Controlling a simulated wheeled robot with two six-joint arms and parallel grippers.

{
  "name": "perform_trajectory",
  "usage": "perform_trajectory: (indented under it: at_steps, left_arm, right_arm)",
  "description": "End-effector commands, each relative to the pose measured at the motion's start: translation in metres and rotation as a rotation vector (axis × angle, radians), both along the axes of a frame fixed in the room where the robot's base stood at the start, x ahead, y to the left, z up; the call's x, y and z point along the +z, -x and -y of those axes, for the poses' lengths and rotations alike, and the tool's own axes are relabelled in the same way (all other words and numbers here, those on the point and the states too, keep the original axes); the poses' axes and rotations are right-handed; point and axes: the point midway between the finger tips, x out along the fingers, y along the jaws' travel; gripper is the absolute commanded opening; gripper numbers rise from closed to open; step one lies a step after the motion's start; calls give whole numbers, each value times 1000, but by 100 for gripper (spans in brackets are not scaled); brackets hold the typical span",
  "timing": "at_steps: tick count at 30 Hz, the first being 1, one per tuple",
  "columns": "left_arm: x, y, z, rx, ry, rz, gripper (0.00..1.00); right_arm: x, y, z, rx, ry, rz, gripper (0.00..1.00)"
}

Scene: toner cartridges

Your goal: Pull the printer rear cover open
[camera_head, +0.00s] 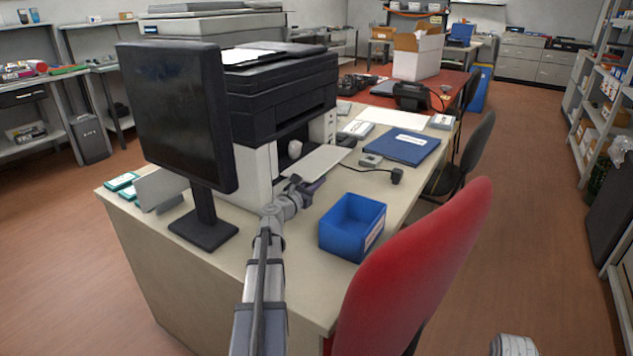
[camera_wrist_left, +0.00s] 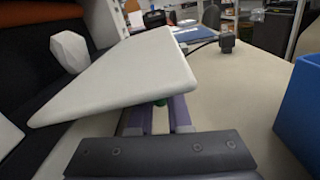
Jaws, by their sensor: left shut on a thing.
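The black and white printer (camera_head: 280,85) stands on the desk. Its white rear cover (camera_head: 315,160) is swung out from the body as a flap over the desk. The cover fills the middle of the left wrist view (camera_wrist_left: 120,75), tilted. My left gripper (camera_head: 308,186) is at the cover's outer edge. Its purple fingers (camera_wrist_left: 160,118) reach under the cover, with a small green piece between them; their tips are hidden by the panel. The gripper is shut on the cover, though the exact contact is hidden. My right gripper is not in view.
A black monitor (camera_head: 175,105) stands left of the printer. A blue bin (camera_head: 352,226) is right of my left arm, and a red chair (camera_head: 415,270) is in front. A blue folder (camera_head: 402,146) and a small black object (camera_head: 397,175) lie on the desk.

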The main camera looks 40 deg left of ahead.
Motion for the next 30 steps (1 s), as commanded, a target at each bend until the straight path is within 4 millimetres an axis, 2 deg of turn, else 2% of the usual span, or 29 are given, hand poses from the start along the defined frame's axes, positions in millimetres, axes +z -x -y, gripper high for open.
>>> perform_trajectory:
  at_steps: [6,15,16,22,23,30]
  left_arm:
    - [25,-1,5,-3,97,11,0]
    - [24,-1,5,-4,95,11,0]
    - [24,-1,5,-5,95,11,20]
    - [24,-1,5,-3,96,12,42]
    - [23,-1,5,-3,96,12,45]
    - [24,0,4,-1,96,11,45]
  right_arm:
    - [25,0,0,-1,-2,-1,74]
    - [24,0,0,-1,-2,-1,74]
    - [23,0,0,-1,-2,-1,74]
    - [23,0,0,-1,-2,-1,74]
    - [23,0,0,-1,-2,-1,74]
    - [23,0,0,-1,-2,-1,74]
